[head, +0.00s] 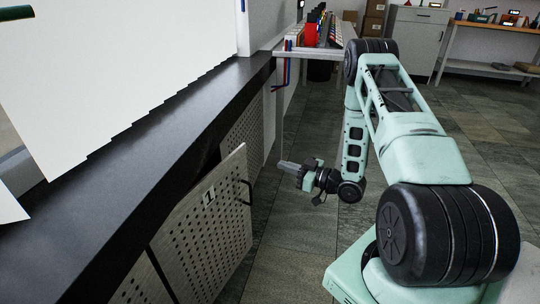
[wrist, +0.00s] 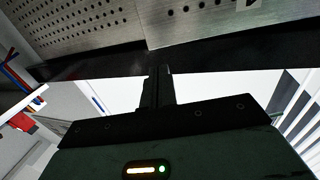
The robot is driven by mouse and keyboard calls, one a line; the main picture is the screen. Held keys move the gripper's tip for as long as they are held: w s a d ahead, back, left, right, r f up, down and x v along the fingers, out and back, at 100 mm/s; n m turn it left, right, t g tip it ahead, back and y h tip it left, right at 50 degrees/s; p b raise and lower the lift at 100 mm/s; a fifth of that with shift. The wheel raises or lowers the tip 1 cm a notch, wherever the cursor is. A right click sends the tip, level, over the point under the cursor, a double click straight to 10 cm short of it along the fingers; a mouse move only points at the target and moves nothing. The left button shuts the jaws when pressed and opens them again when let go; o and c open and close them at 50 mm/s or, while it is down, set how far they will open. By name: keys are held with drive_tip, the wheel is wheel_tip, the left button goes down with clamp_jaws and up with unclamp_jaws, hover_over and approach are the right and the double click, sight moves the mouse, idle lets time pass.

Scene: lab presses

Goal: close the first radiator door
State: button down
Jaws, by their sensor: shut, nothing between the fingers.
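The first radiator door (head: 203,235) is a grey perforated panel marked "1" with a dark handle (head: 246,191). It stands ajar, angled out from under the black counter, with a dark gap along its top. My gripper (head: 282,164) is shut and empty, a little to the right of the door's far upper corner in the head view, with a visible gap between them. In the wrist view, my closed fingers (wrist: 157,82) point toward the dark counter edge, and perforated panels (wrist: 205,20) cross the top, with part of a label on the right one.
The black counter (head: 150,165) runs above the row of perforated panels, including the far panel (head: 244,130). A table (head: 310,54) with coloured items stands beyond its far end. The tiled floor (head: 300,245) is clear between the door and my arm.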

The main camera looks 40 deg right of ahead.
sight(241, 152)
drive_tip(key=b+x, duration=0.1)
drive_tip(key=x, duration=1.2)
drive_tip(key=shift+w+a, duration=0.2)
drive_tip(key=shift+w, duration=0.1)
